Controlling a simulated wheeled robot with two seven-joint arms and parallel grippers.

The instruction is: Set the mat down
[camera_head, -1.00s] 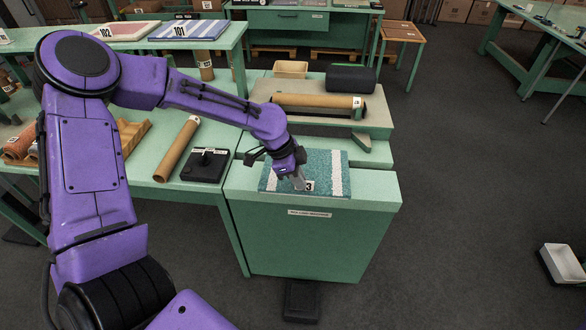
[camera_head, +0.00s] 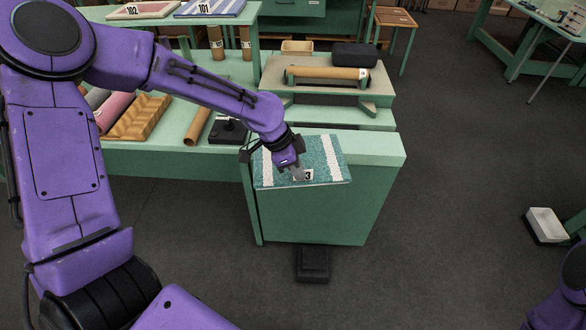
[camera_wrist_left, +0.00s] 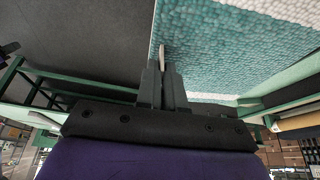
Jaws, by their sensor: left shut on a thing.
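My left gripper (camera_head: 297,172) is shut on the mat's front edge. In the left wrist view the fingers (camera_wrist_left: 163,80) pinch the rim of the mat (camera_wrist_left: 225,50). My right gripper is out of view; only purple arm parts show at the lower right.
A black block (camera_head: 228,130) sits on the left bench. A dark pedal (camera_head: 313,264) is on the floor in front.

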